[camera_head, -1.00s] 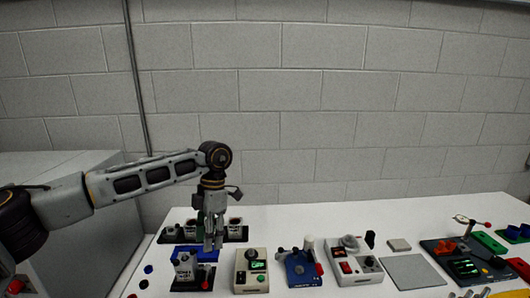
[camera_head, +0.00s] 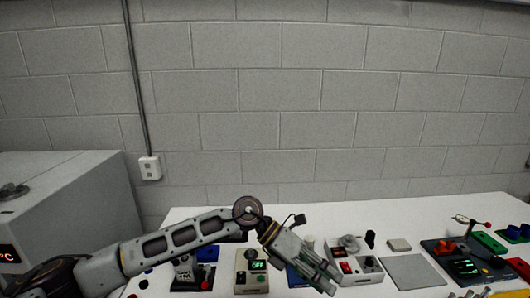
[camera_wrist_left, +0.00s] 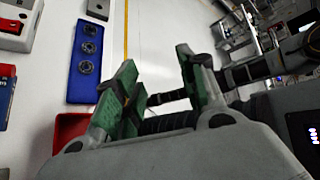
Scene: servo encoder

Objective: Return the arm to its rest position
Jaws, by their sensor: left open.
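My left arm (camera_head: 185,238) comes in from the lower left of the head view and reaches over the front of the white table. My left gripper (camera_head: 332,282) points down and to the right, above the devices near the front edge. In the left wrist view its two green-padded fingers (camera_wrist_left: 160,88) stand apart with a gap between them. Nothing is held in that gap. My right gripper is not in view.
Below the arm stand a beige device with a green display (camera_head: 258,265), a blue device (camera_head: 296,278) and a grey device with red switches (camera_head: 362,268). A grey plate (camera_head: 412,271) lies to the right. A large grey box (camera_head: 75,205) stands left.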

